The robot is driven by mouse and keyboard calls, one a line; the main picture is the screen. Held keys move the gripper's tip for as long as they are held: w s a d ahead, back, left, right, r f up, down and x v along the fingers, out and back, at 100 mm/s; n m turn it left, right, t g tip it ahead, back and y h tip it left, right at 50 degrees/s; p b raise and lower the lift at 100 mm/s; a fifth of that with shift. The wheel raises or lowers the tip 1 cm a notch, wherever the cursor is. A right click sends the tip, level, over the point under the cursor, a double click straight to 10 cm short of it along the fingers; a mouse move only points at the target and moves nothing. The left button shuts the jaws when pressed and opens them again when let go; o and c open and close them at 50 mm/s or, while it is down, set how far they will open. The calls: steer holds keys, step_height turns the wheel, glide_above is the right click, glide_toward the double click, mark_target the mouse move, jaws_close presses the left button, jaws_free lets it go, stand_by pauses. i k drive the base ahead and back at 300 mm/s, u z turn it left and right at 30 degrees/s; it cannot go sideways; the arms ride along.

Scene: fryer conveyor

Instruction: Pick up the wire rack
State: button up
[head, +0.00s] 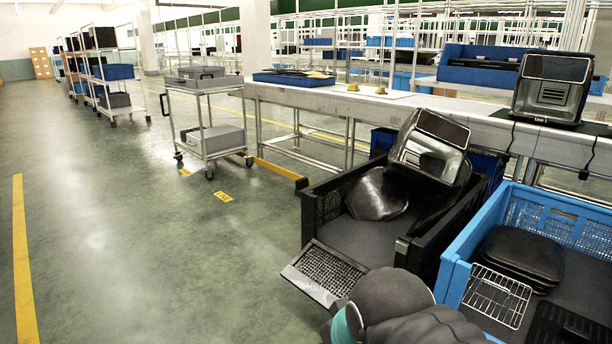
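The wire rack (497,296) is a small shiny metal grid. It is inside the blue crate (454,283) at the lower right, near the crate's left side, tilted against dark flat trays (524,254). Dark rounded links of my arm show at the bottom centre, left of the blue crate. My gripper's fingers do not show, so its position relative to the rack is hidden.
A black crate (308,219) left of the blue one holds a fryer housing (430,147) and dark parts. A perforated panel (324,271) juts out in front of it. Another housing (552,88) stands on the conveyor (440,106). The floor at left is clear.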

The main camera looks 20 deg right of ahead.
mark_target(505, 289)
steer(key=z, duration=0.9)
steer(key=i, duration=0.9)
steer(key=z, duration=0.65)
